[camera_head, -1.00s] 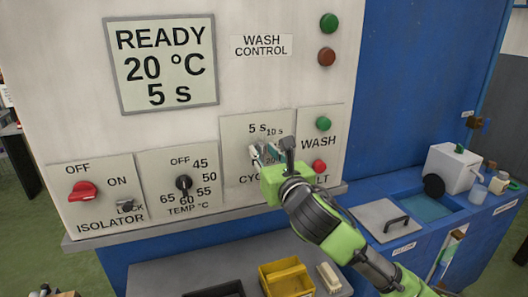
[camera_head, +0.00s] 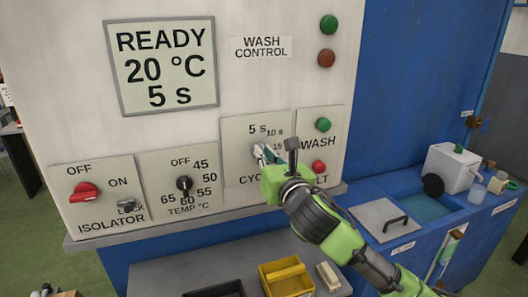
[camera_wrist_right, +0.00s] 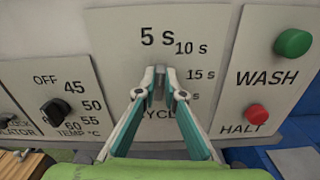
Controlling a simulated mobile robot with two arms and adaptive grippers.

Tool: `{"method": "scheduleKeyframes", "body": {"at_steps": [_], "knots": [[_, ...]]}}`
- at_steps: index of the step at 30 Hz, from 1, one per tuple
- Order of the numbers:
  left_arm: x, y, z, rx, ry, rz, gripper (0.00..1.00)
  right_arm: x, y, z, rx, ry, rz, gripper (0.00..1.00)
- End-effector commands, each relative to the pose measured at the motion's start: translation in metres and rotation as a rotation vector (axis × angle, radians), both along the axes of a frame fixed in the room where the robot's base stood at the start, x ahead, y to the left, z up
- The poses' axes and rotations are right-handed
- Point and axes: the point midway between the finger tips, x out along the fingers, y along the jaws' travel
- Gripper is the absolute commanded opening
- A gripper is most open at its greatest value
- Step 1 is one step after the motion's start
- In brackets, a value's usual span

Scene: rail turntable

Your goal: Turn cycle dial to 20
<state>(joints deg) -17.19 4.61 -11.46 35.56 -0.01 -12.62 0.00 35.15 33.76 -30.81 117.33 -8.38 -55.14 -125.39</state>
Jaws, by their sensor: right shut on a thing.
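The cycle dial panel (camera_head: 239,131) is on the white wash control cabinet, with marks 5 s, 10 s and 15 s readable and a lower mark partly hidden. My right gripper (camera_head: 262,151) is at this panel and covers most of the cycle dial. In the right wrist view the right gripper (camera_wrist_right: 159,88) is shut on the dark cycle dial (camera_wrist_right: 159,91) between its fingertips. The dial's pointing direction is hard to tell. The display (camera_head: 162,66) reads READY, 20 °C, 5 s. My left gripper is not in view.
The temperature dial (camera_head: 184,184) and red isolator switch (camera_head: 84,192) are left of the cycle panel. The green wash button (camera_head: 323,124) and red halt button (camera_head: 319,167) are close on the right. A shelf below holds a yellow bin (camera_head: 286,278).

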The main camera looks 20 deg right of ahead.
Motion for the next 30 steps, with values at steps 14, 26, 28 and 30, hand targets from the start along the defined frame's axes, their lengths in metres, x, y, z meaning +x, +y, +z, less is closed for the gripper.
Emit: {"method": "scheduleKeyframes", "body": {"at_steps": [14, 26, 28, 30], "knots": [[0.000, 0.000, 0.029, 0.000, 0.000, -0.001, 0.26, 0.000, -0.005, -0.001, 0.420, 0.019, 0.000, 0.00], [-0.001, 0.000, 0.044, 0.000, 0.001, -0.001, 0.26, 0.000, -0.008, -0.005, 0.800, 0.032, -0.001, 0.00], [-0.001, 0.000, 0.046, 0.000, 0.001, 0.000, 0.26, 0.000, -0.009, -0.006, 0.867, 0.035, -0.002, 0.00], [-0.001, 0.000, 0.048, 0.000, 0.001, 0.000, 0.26, 0.000, -0.009, -0.006, 0.935, 0.036, -0.001, 0.00]]}}
